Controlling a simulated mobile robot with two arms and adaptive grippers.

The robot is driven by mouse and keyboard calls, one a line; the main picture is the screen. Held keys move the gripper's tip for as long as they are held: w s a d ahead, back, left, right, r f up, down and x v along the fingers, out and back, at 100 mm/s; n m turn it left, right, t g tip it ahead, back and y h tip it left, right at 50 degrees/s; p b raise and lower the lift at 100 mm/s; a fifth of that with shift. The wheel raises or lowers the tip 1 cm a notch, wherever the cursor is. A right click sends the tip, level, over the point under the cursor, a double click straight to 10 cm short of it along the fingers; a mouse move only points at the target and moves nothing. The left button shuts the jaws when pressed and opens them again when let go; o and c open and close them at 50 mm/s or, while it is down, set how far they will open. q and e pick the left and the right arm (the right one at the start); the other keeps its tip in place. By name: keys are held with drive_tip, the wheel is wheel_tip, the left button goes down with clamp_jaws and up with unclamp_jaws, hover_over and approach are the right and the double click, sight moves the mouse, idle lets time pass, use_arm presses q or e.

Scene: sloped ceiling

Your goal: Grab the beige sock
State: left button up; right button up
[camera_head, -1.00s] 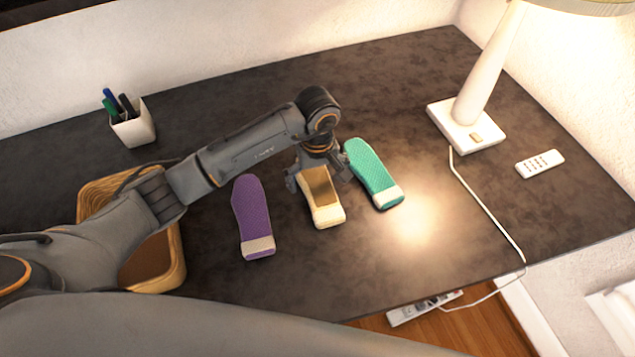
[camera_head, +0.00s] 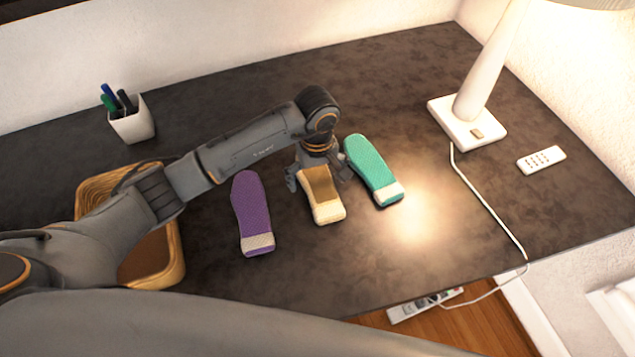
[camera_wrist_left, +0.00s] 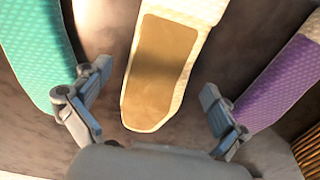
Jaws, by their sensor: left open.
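The beige sock (camera_head: 325,205) lies on the dark desk between a purple sock (camera_head: 251,212) and a teal sock (camera_head: 373,170). My left gripper (camera_head: 318,180) is over its far end and partly hides it. In the left wrist view the beige sock (camera_wrist_left: 165,65), with a tan-brown patch, lies between the open fingers of my left gripper (camera_wrist_left: 150,108). The fingers stand apart from it on both sides. The teal sock (camera_wrist_left: 38,50) is close to the left finger, and the purple sock (camera_wrist_left: 280,85) is close to the right finger. My right gripper is not in view.
A wooden tray (camera_head: 178,262) stands at the left, partly under my arm. A white pen cup (camera_head: 133,122) is at the back left. A lamp (camera_head: 468,125), its cord and a white remote (camera_head: 541,160) are at the right. The desk front is clear.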

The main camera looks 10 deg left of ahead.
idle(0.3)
use_arm(q)
drive_tip(key=c, duration=1.2)
drive_tip(key=shift+c, duration=0.2)
